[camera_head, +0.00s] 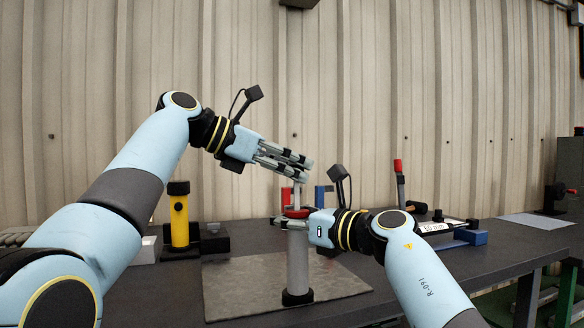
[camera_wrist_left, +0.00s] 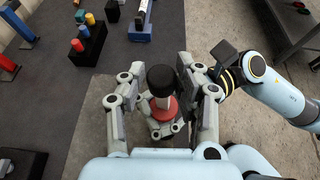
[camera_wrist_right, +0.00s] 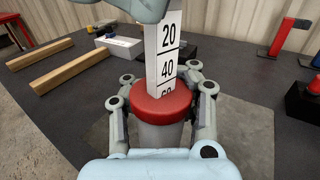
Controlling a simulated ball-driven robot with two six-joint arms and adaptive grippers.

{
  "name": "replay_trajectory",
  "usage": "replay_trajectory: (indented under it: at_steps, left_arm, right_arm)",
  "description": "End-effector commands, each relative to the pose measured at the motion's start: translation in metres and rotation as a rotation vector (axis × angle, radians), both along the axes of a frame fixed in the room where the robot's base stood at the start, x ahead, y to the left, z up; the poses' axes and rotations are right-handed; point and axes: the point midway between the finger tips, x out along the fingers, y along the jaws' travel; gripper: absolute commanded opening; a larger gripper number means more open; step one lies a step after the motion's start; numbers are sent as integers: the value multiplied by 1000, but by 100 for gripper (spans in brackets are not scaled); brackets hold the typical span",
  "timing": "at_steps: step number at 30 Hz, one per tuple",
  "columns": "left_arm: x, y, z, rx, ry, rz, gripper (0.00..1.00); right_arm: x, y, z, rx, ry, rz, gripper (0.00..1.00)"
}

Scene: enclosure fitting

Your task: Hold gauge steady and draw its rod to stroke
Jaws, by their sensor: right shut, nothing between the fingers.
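The gauge stands upright, with a grey cylindrical body (camera_head: 298,262), a red collar (camera_head: 297,212) and a pale rod (camera_head: 297,194) rising from it. In the right wrist view the rod (camera_wrist_right: 166,62) carries marks 20, 40 and part of a lower number. A black knob (camera_wrist_left: 161,79) tops the rod. My left gripper (camera_head: 304,166) is open at the rod's top, its fingers on either side of the knob with gaps. My right gripper (camera_head: 280,223) is shut just below the collar; its fingers flank the grey body in its wrist view, and contact with it cannot be seen.
A grey mat (camera_head: 228,290) lies under the gauge on the dark table. A yellow cylinder with black ends (camera_head: 179,221) stands at left, and a red-topped tool (camera_head: 399,178) stands behind at right. A white label (camera_head: 433,227) and a blue block (camera_head: 471,237) lie at right.

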Motion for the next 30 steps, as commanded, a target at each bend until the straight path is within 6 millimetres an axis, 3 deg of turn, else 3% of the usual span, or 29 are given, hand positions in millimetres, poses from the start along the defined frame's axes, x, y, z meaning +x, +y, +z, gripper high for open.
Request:
replay_trajectory:
  at_steps: [1,6,24,25,30]
  left_arm:
    - [1,1,0,1,0,2,22]
    - [1,1,-1,2,0,3,0]
    - [1,2,8,3,-2,5,0]
    - [1,2,8,3,-2,5,27]
    - [1,1,8,3,-2,3,50]
  right_arm:
    - [0,0,0,0,0,0,0]
    - [0,0,0,0,0,0,0]
    - [0,-1,0,-1,1,0,0]
    - [0,-1,0,-1,1,0,0]
    - [0,0,0,0,0,0,0]
